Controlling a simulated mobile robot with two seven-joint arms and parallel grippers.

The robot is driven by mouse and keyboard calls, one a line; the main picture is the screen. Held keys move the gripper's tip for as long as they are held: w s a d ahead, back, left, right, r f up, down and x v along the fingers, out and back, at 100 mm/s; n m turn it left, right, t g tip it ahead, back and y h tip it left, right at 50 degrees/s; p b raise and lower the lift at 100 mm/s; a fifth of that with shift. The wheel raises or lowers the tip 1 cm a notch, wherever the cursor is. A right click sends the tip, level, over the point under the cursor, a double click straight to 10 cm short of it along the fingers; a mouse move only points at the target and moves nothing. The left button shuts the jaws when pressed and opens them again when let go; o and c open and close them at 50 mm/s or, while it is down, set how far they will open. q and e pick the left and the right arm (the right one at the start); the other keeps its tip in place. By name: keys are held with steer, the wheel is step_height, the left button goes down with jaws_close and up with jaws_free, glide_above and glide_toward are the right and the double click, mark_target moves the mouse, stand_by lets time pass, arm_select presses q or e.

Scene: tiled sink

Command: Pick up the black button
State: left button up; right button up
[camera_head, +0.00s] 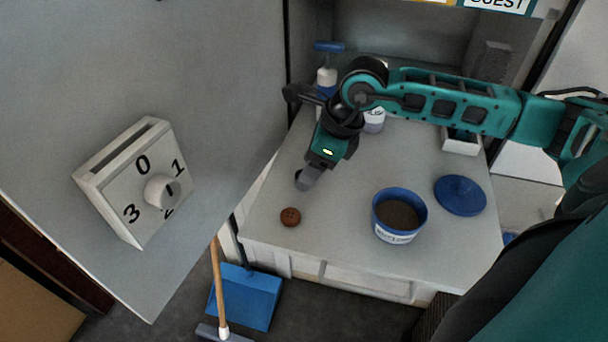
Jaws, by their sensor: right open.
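A round button (290,217) lies flat on the light grey counter (330,225), near its front left corner. It looks reddish brown rather than black, with small holes in its middle. No other button shows. My right gripper (306,179) hangs over the counter, behind the button and slightly to its right in the picture, apart from it. It points down and is open, with nothing seen between its fingers; one finger largely hides the other. My left gripper is not in view.
A blue tub (399,235) with dark contents stands right of the button, its blue lid (460,195) lying beyond. Bottles (327,79) stand at the back. A grey panel with a numbered dial (162,191) rises at left. A blue dustpan (252,296) is below the counter.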

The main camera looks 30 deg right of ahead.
steer(key=shift+w+a+f, duration=0.15)
steer(key=shift+w+f, duration=0.05)
steer(key=shift+f, duration=0.3)
steer(key=c, duration=1.1)
steer(key=shift+r, duration=0.1)
